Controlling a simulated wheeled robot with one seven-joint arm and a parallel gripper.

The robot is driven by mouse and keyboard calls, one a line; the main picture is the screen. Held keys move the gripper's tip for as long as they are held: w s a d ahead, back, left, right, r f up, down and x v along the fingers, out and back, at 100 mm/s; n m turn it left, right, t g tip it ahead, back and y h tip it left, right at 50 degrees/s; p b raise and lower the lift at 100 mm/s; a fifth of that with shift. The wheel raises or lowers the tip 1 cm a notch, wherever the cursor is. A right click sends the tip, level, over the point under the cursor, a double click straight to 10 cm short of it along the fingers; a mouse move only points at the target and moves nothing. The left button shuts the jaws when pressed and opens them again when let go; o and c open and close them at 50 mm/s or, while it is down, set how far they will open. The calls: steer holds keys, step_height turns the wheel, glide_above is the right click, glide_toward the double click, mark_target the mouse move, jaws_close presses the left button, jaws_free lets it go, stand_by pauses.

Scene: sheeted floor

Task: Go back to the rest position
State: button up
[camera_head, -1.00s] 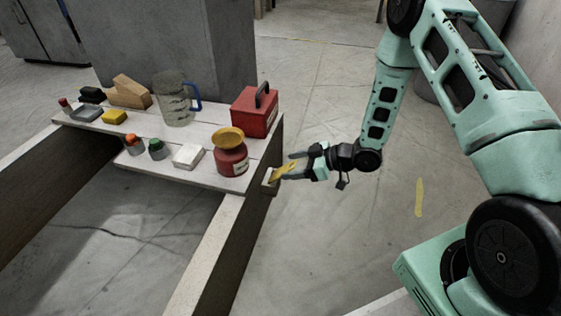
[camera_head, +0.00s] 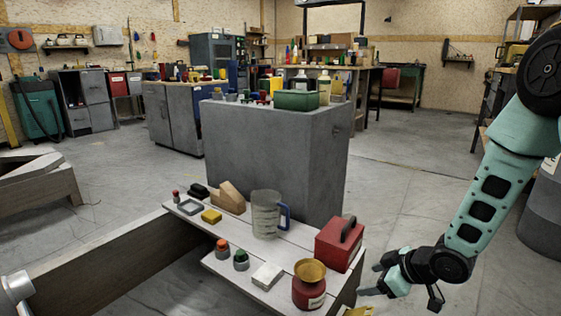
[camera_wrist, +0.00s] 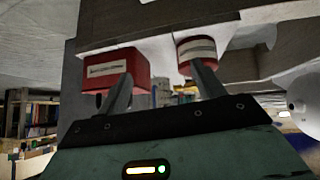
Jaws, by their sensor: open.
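My gripper (camera_head: 371,280) is in the lower right of the head view, just right of the bench end. Its two fingers are apart with nothing between them. In the wrist view my gripper (camera_wrist: 163,85) also shows spread, empty fingers. A yellow item (camera_head: 357,311) shows at the bottom edge of the head view, below the gripper and mostly cut off. The red box with a dark handle (camera_head: 340,243) stands on the bench left of the gripper. The red jar with a yellow dish on top (camera_head: 309,285) stands in front of it.
The low white bench (camera_head: 225,267) also bears a clear jug with a blue handle (camera_head: 267,214), a wooden block (camera_head: 231,196), a yellow block (camera_head: 211,216) and a white block (camera_head: 267,275). A grey cabinet (camera_head: 275,160) stands behind.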

steer(key=s+a+r+m+g+h+p, duration=0.1)
steer(key=s+a+r+h+p, duration=0.1)
steer(key=s+a+r, duration=0.35)
steer(key=s+a+r+m+g+h+p, duration=0.1)
steer(key=s+a+r+g+h+p, duration=0.1)
steer(key=s+r, duration=0.55)
steer(key=s+a+r+g+h+p, duration=0.1)
steer(key=s+r+g+p, duration=0.1)
steer(key=s+r, duration=0.55)
steer(key=s+a+r+g+p, duration=0.15)
steer(key=s+r, duration=0.25)
steer(key=s, duration=0.6)
step_height(320, 180, up, 37)
steer(key=p, duration=3.6)
steer(key=shift+w+d+f+m+p, duration=0.2)
steer(key=shift+w+d+m+p, duration=0.15)
steer(key=shift+w+d, duration=0.1)
steer(key=shift+o, duration=0.5)
